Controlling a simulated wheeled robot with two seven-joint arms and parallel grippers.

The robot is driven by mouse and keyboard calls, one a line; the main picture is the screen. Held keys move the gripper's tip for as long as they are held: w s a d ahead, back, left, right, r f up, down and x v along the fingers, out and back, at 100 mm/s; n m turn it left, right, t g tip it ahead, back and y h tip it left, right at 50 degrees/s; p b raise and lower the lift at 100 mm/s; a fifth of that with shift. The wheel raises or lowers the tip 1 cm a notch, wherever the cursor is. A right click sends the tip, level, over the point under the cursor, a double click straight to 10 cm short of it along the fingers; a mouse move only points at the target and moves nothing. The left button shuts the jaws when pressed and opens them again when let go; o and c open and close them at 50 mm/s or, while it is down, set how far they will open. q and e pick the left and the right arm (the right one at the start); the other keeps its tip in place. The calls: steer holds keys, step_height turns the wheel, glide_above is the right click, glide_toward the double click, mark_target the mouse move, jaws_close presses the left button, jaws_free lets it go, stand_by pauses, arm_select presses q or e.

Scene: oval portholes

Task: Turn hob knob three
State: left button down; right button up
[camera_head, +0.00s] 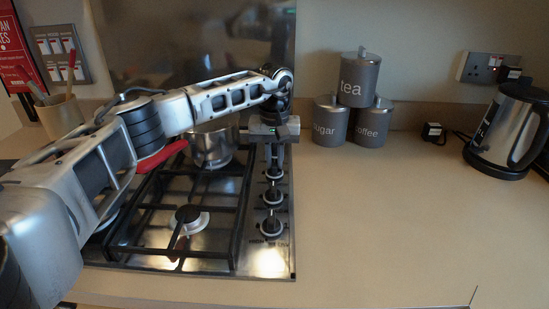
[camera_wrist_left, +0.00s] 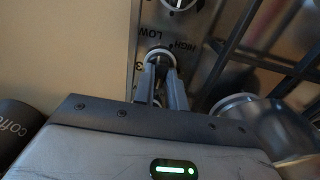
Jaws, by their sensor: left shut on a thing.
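The hob (camera_head: 225,262) has a column of dark knobs with pale rings on its right side. The front knob (camera_head: 272,226) and the one behind it (camera_head: 273,196) are free. My left gripper (camera_head: 275,163) reaches down at the third knob from the front (camera_head: 274,172). In the left wrist view, the gripper (camera_wrist_left: 160,70) has its two fingers closed on this knob (camera_wrist_left: 158,57), which has a "3" beside it and LOW and HIGH marks. Another knob (camera_wrist_left: 182,3) shows at the top edge. The knob's pointer is hidden by the fingers. My right gripper is out of view.
Tea (camera_head: 359,80), sugar (camera_head: 330,122) and coffee (camera_head: 371,124) tins are stacked to the right. A kettle (camera_head: 508,130) stands far right. The front right counter is clear.

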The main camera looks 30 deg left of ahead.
mark_target(274, 163)
arm_select(q)
steer(key=c, duration=1.4)
jaws_free()
steer(key=shift+c, duration=0.2)
step_height(274, 163, up, 16)
steer(key=shift+b, duration=0.45)
